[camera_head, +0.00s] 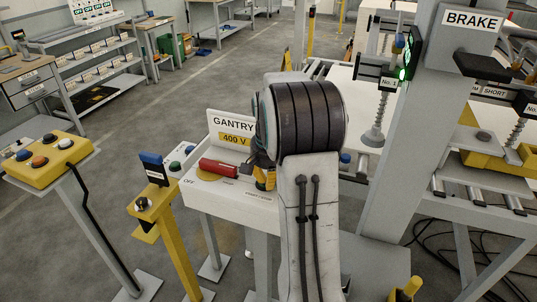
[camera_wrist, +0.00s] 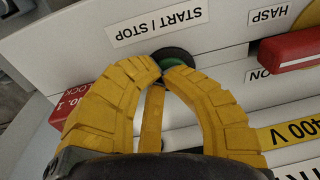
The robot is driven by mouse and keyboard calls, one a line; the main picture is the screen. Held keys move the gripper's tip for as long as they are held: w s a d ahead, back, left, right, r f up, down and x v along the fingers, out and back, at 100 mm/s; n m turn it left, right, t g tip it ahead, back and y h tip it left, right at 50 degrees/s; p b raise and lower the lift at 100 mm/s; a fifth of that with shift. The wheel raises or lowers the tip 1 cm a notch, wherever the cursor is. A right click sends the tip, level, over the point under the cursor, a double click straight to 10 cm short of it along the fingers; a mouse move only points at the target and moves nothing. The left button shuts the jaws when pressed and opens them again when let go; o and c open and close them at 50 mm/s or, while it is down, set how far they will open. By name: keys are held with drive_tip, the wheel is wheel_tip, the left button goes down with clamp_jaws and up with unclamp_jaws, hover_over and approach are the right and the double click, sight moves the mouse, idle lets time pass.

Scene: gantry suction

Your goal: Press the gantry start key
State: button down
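The gantry box (camera_head: 225,195) carries the labels GANTRY and 400 V. My gripper (camera_wrist: 165,68) has yellow ribbed fingers whose tips meet, overlapping the key's near edge in the picture. I cannot tell whether they touch it. In the head view, my gripper (camera_head: 265,178) shows low over the box's right side, and my arm hides the key.
A red switch handle (camera_head: 219,168) lies on the box left of my gripper; it also shows in the wrist view (camera_wrist: 305,48). A red No. 1 lock (camera_wrist: 63,108) is close beside my finger. A yellow button panel (camera_head: 45,160) stands at left, the BRAKE column (camera_head: 420,150) at right.

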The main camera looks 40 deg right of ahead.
wheel_tip(320, 180, up, 14)
drive_tip(key=s+p, duration=0.1)
drive_tip(key=p, duration=0.1)
drive_tip(key=shift+a+f, duration=0.2)
drive_tip(key=shift+a, duration=0.15)
idle(1.7)
